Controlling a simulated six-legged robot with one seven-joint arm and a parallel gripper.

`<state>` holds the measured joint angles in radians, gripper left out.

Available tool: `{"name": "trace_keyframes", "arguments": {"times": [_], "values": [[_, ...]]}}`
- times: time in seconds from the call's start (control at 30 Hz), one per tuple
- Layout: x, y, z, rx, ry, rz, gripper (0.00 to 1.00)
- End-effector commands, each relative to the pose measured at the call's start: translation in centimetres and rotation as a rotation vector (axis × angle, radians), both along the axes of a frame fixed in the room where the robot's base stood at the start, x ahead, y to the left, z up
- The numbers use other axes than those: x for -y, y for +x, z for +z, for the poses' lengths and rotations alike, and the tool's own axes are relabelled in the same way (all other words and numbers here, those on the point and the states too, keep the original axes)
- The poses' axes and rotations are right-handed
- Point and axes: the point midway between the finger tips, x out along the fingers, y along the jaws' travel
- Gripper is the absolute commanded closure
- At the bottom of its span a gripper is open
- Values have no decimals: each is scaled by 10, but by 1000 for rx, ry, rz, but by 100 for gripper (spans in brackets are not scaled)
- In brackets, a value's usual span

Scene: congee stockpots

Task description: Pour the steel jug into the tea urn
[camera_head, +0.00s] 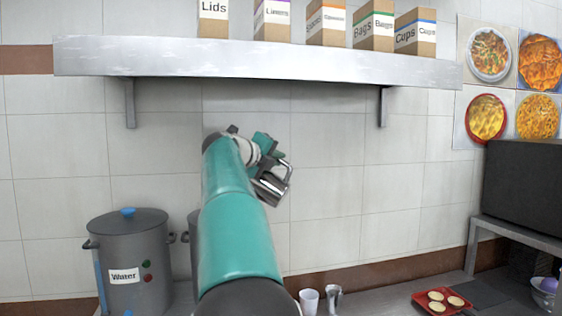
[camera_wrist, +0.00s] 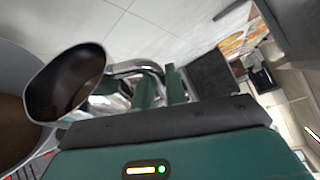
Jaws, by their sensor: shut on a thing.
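The steel jug (camera_head: 270,186) is up in the air, tilted, at the end of my arm in the head view. My gripper (camera_head: 266,152) is shut on its handle. In the wrist view, the jug's mouth (camera_wrist: 66,82) shows a dark brown inside, and the gripper's green fingers (camera_wrist: 160,88) close on the bent handle. A grey pot (camera_head: 191,243) stands behind my arm, mostly hidden; its label is not visible, so I cannot tell if it is the tea urn. A wide round vessel with brown inside (camera_wrist: 14,130) lies beyond the jug's mouth in the wrist view.
A lidded grey urn labelled Water (camera_head: 125,262) stands at left. A shelf (camera_head: 250,62) with labelled boxes hangs above the jug. White cups (camera_head: 309,301), a metal pitcher (camera_head: 333,300) and a red tray (camera_head: 442,301) sit on the counter at right.

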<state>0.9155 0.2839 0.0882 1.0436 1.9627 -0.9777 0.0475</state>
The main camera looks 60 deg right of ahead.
Motion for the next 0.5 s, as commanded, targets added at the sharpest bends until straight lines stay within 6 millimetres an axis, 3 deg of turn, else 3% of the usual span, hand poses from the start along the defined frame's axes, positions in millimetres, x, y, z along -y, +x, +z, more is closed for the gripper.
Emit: {"name": "trace_keyframes", "arguments": {"times": [0.5], "values": [[-7,30,6,-248,-53,1,100]]}}
